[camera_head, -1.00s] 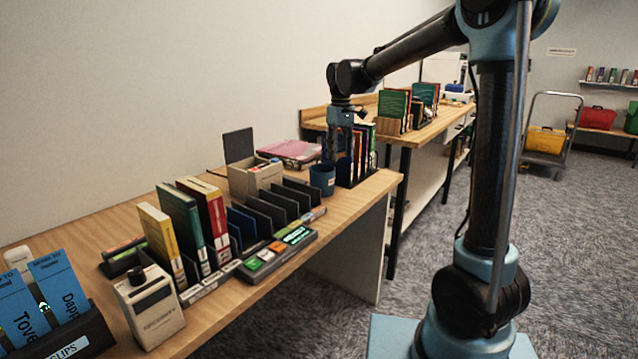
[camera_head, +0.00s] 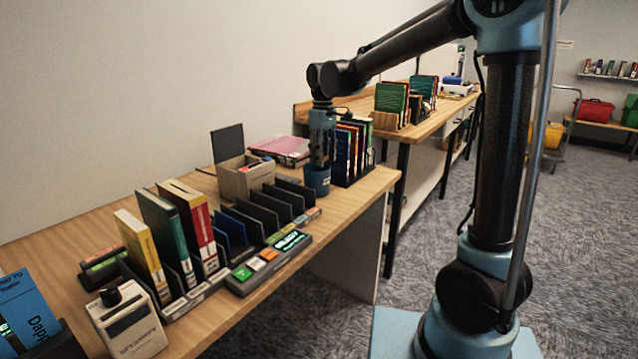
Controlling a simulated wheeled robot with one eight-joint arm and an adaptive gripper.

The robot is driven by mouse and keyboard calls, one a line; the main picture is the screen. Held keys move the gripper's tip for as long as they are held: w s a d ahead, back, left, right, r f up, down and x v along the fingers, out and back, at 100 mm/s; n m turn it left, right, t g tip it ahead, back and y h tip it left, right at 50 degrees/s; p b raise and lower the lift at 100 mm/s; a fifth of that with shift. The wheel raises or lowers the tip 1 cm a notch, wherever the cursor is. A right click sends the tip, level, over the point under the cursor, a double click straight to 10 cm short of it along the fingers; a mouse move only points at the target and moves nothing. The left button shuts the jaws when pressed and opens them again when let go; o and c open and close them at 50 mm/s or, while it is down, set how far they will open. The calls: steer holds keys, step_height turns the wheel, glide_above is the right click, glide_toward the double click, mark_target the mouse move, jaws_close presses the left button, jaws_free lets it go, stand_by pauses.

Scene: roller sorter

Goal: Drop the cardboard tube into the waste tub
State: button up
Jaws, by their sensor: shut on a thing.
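A small blue tub (camera_head: 317,184), which looks like the waste tub, stands near the far right end of the wooden desk. My gripper (camera_head: 320,160) points straight down over it, with its fingertips at about the tub's rim in the picture. I cannot tell whether the fingertips are inside the rim. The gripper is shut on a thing. The cardboard tube cannot be made out apart from the dark fingers; it seems to be between them or hidden by them.
A rack of upright books (camera_head: 352,152) stands close to the tub's right. Dark sorter dividers (camera_head: 265,212) and a beige box (camera_head: 243,180) are to its left. A button panel (camera_head: 268,262) lies along the desk's front edge. A second table (camera_head: 420,128) stands behind.

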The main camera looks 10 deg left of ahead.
steer(key=shift+f, duration=0.75)
steer(key=o, duration=0.7)
steer(key=shift+o, duration=0.2)
step_height(320, 180, up, 12)
